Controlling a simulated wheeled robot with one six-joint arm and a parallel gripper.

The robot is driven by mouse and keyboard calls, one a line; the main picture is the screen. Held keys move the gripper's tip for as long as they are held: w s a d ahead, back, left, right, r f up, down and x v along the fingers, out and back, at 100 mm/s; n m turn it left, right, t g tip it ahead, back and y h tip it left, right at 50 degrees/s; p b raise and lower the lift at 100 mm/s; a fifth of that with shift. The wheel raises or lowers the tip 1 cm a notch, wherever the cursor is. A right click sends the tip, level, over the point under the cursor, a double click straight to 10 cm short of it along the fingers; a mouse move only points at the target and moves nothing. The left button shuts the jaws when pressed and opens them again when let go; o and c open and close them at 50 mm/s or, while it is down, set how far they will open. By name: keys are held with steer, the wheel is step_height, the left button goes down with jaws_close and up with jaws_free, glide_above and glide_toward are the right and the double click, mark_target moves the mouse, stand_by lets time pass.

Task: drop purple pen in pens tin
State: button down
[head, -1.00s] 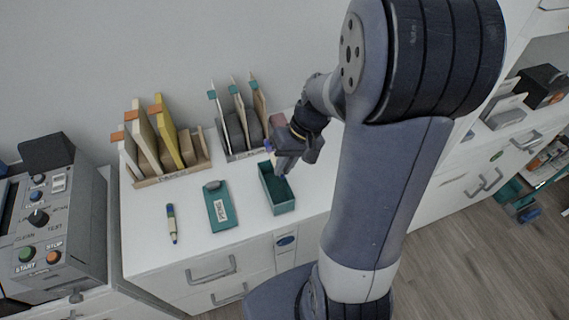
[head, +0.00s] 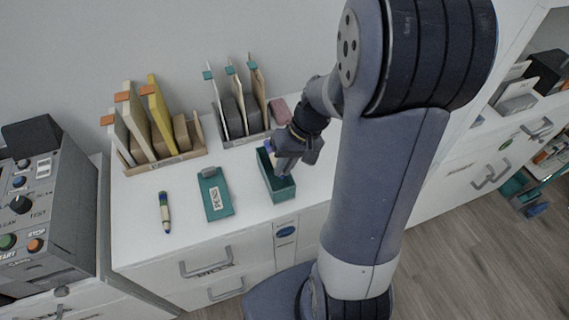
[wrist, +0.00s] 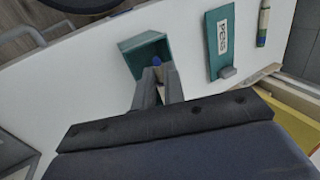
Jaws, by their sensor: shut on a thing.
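The pens tin (head: 283,197) is an open teal box on the white desk. Its near end shows in the wrist view (wrist: 130,43). My gripper (head: 279,172) is over the tin, fingers pointing down at its opening. In the wrist view my gripper (wrist: 159,78) is shut on the purple pen, whose bluish end (wrist: 158,62) shows between the fingertips. A purple bit of the pen (head: 268,146) shows beside the gripper in the head view. The fingers hide most of the pen, and I cannot tell whether it touches the tin.
The teal lid labelled PENS (head: 216,199) lies left of the tin. Another pen (head: 165,212), beige with green and blue, lies further left. File racks (head: 165,160) (head: 240,139) and a pink block (head: 279,109) stand behind. A control box (head: 50,215) is at far left.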

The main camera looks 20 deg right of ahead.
steer(key=shift+f, duration=0.3)
steer(key=c, duration=1.4)
jaws_free()
steer(key=v, duration=1.1)
steer(key=shift+p, duration=0.45)
steer(key=shift+f, duration=0.1)
steer(key=a+p+x, duration=0.1)
steer(key=p+x, duration=0.1)
steer(key=x, duration=0.5)
steer(key=shift+a, duration=0.25)
